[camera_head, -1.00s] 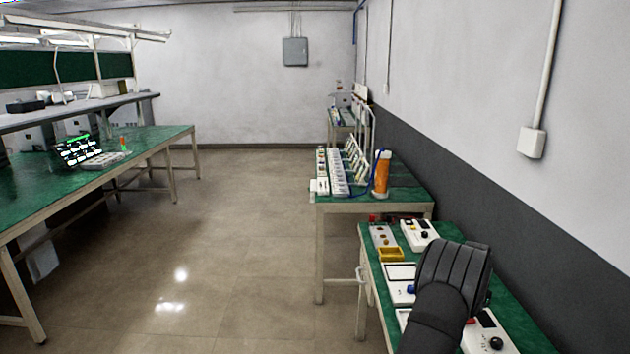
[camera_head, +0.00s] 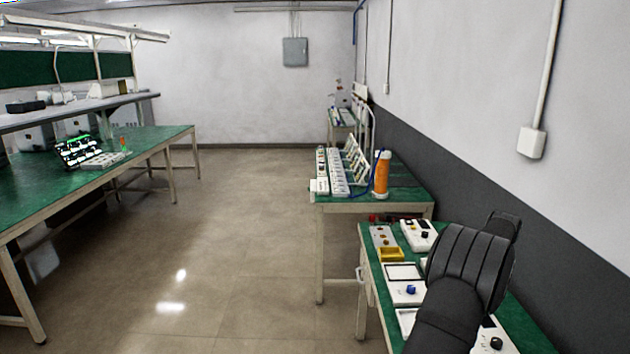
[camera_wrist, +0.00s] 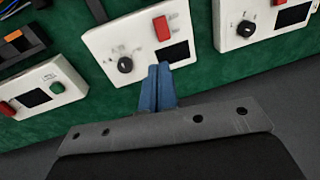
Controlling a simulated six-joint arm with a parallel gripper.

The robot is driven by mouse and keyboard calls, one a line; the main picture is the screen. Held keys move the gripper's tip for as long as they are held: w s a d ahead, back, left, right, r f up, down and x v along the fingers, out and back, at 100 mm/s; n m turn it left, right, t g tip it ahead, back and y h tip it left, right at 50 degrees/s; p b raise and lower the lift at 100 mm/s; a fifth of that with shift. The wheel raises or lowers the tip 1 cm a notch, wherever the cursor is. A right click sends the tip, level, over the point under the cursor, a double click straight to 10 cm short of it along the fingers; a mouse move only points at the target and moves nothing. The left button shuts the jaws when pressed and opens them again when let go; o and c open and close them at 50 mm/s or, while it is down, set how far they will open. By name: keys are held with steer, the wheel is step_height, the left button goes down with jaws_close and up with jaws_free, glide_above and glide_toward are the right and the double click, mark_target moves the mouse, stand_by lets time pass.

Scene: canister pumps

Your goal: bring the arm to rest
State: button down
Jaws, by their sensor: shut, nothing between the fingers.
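My gripper (camera_wrist: 158,88) shows in the wrist view as two blue fingers pressed together, with nothing between them. Its tips overlap the lower edge of a white control box (camera_wrist: 110,50) with a black knob, a red switch and a dark display. I cannot tell whether they touch it.
An orange bottle (camera_head: 382,174) stands on the bench behind. A long green table (camera_head: 130,165) is at left. The floor between is clear.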

steer(key=shift+s+d+r+m+t+y, duration=0.2)
steer(key=shift+s+r+m, duration=0.45)
steer(key=shift+m, duration=0.7)
steer(key=shift+s+d+r+m+t+y, duration=0.2)
steer(key=shift+s+d+r+m, duration=0.4)
steer(key=shift+m, duration=0.8)
steer(key=shift+s+r+m+t+y, duration=0.15)
steer(key=shift+s+r+m, duration=0.35)
steer(key=shift+r+m, duration=0.6)
steer(key=shift+f+m, duration=0.25)
